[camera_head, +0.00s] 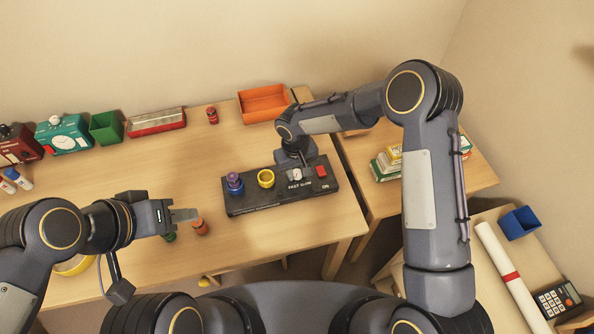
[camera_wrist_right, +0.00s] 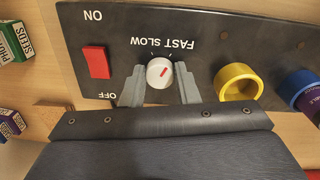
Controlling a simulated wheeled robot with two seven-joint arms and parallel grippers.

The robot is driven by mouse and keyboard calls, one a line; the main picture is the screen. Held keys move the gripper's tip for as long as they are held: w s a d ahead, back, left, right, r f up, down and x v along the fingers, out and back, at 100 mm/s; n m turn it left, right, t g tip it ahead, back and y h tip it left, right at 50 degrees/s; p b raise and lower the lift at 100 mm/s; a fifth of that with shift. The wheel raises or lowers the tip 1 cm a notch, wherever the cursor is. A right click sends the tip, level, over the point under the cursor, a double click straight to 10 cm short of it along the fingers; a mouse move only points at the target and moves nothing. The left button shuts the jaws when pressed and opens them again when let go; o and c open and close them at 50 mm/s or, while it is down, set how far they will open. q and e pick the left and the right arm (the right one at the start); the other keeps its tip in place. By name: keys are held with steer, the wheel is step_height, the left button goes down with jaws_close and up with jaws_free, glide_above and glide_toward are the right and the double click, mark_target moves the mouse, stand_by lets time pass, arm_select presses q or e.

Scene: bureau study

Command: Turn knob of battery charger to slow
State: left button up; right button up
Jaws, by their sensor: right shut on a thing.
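The black battery charger (camera_head: 270,204) lies on the desk. Its white knob (camera_wrist_right: 159,72) sits below the upside-down FAST SLOW lettering in the right wrist view. The knob's red line tilts to the upper right there, toward the FAST side. My right gripper (camera_wrist_right: 159,80) has its two grey fingers on either side of the knob and is shut on it; it also shows from above in the head view (camera_head: 294,168). My left gripper (camera_head: 190,215) hovers over the desk left of the charger, near an orange-topped battery. Its finger gap cannot be made out.
The charger carries a red switch (camera_wrist_right: 96,62), a yellow ring holder (camera_head: 266,178) and a blue holder with a purple battery (camera_head: 233,179). An orange battery (camera_head: 200,227) stands near my left gripper. An orange tray (camera_head: 263,104) and other boxes line the back. The desk middle is clear.

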steer(key=shift+f+n+b, duration=0.15)
steer(key=shift+n+b, duration=0.85)
steer(key=shift+n, duration=0.1)
steer(key=n+b, duration=0.1)
steer(key=n, duration=0.1)
steer(key=shift+n+b, duration=0.3)
steer(key=n+b, duration=0.1)
steer(key=n, duration=0.1)
steer(key=shift+d+n, duration=0.1)
steer(key=shift+n, duration=0.2)
steer(key=shift+w+r+n+b, duration=0.15)
steer(key=shift+n+b, duration=0.3)
steer(key=shift+n, duration=1.25)
steer(key=o, duration=1)
steer(key=shift+r, duration=0.1)
